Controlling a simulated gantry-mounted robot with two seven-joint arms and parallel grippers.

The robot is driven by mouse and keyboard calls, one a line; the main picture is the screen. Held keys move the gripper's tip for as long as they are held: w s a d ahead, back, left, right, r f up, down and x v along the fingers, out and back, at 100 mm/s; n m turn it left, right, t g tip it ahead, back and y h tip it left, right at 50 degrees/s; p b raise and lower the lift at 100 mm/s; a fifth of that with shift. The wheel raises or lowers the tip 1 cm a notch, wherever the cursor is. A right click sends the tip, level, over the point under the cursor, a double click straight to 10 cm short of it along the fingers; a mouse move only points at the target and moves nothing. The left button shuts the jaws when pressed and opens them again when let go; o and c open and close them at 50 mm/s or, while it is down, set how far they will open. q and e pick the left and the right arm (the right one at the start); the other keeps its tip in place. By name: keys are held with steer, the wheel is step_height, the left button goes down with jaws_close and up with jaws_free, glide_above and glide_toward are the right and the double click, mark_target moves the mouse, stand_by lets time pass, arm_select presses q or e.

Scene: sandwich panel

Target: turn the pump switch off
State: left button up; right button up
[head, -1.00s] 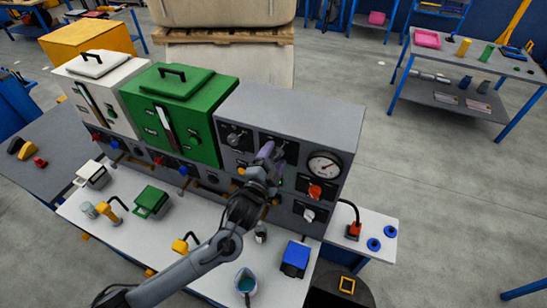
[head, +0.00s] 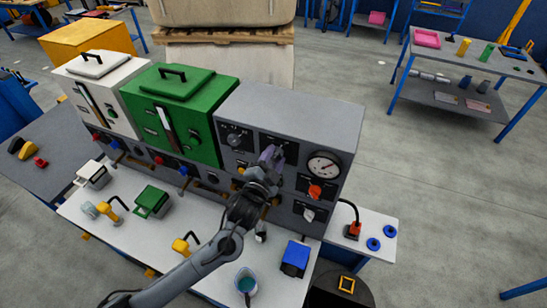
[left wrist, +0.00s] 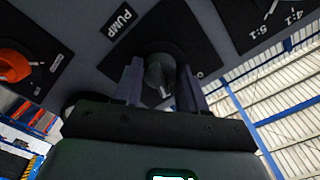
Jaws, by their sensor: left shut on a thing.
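The pump switch (left wrist: 160,72) is a dark rotary knob on a black plate beside the white PUMP label in the left wrist view. A light pointer mark shows on the knob, but I cannot read its setting for sure. My left gripper (left wrist: 161,88) has one finger on each side of the knob and is shut on it. In the head view my left gripper (head: 271,156) reaches the upper front of the grey control panel (head: 300,112), and its fingers largely hide the switch. My right gripper is not in view.
A cup (head: 246,282) and a blue box (head: 295,258) stand on the bench below.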

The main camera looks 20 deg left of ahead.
arm_select(q)
steer(key=n+p, duration=0.1)
steer(key=n, duration=0.9)
steer(key=shift+p, duration=0.35)
stand_by(0.3)
steer(key=o, duration=1.1)
steer(key=shift+c, duration=0.2)
steer(key=shift+s, duration=0.1)
